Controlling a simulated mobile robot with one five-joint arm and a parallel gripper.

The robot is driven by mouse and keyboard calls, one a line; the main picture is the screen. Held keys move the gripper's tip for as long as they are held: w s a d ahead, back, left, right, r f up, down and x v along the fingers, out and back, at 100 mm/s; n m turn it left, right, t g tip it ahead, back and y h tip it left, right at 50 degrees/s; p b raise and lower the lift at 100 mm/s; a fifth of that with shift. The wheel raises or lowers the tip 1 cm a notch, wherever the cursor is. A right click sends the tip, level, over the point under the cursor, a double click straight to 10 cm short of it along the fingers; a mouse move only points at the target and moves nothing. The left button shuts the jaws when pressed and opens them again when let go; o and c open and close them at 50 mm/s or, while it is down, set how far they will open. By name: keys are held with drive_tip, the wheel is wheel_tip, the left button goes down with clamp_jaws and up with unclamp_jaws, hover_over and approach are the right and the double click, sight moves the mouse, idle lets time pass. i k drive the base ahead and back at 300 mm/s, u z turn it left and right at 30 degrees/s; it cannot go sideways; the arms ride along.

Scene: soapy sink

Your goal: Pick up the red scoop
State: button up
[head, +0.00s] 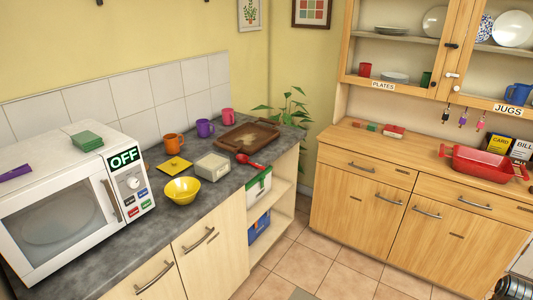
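A red scoop (250,163) lies on the dark grey counter (220,200) in the head view, close to the counter's front edge. Its rounded end is at the left and its handle points to the lower right. It lies to the right of a pale box (212,167) and in front of a brown tray (248,137). My gripper is not recognisable in this view. A dark metallic part shows at the bottom right corner, cut off by the frame; I cannot tell what it is.
A yellow bowl (182,190), a yellow square item (174,166) and several mugs share the counter. A white microwave (75,205) marked OFF stands at the left. Open shelves are below the scoop. A wooden dresser (410,205) holds a red basin (485,163). Tiled floor (305,265) lies between.

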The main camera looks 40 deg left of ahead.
sight(242, 158)
drive_tip(key=u, duration=0.05)
drive_tip(key=i, duration=2.25)
drive_tip(key=u, duration=3.75)
drive_tip(key=i, duration=0.85)
drive_tip(key=u, duration=0.05)
